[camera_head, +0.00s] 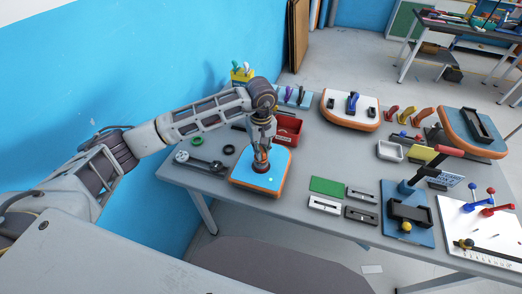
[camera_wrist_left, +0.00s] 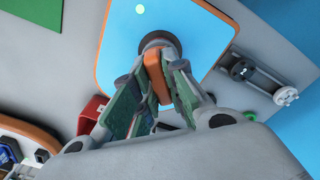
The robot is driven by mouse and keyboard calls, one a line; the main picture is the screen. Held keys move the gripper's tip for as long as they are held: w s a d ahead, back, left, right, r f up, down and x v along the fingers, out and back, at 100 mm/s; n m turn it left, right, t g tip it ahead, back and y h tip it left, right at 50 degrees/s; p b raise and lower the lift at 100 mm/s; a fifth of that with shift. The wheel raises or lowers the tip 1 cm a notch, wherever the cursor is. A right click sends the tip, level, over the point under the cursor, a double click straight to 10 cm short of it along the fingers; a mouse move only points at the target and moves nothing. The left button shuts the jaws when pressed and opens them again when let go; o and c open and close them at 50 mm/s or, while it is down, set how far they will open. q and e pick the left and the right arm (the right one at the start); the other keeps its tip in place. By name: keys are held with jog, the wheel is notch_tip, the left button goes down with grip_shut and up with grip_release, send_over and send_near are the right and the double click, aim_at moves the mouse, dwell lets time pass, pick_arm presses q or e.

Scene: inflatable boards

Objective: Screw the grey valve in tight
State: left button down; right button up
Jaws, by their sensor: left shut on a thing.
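A blue board with an orange edge (camera_head: 243,176) lies on the near left part of the table; its blue top also fills the upper middle of the left wrist view (camera_wrist_left: 205,22). A round grey valve (camera_wrist_left: 160,43) sits on that board. An orange piece (camera_wrist_left: 155,72) stands over the valve, between my left fingers. My left gripper (camera_head: 262,158) points down at the valve and is shut on this orange piece; it also shows in the wrist view (camera_wrist_left: 158,80). The fingers hide part of the valve, and its seating cannot be told. My right gripper is not in view.
A grey wrench-like tool (camera_head: 200,162) and dark rings (camera_head: 227,149) lie left of the board. A red bin (camera_head: 289,129) stands behind it. A green plate (camera_head: 326,186) and small grey blocks lie to the right. Other boards (camera_head: 350,109) and fixtures crowd the table's right side.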

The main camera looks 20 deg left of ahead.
aim_at(261, 148)
pick_arm(q)
jog(key=shift+r+p, duration=0.55)
jog(key=shift+r, duration=1.25)
jog(key=shift+r, duration=0.1)
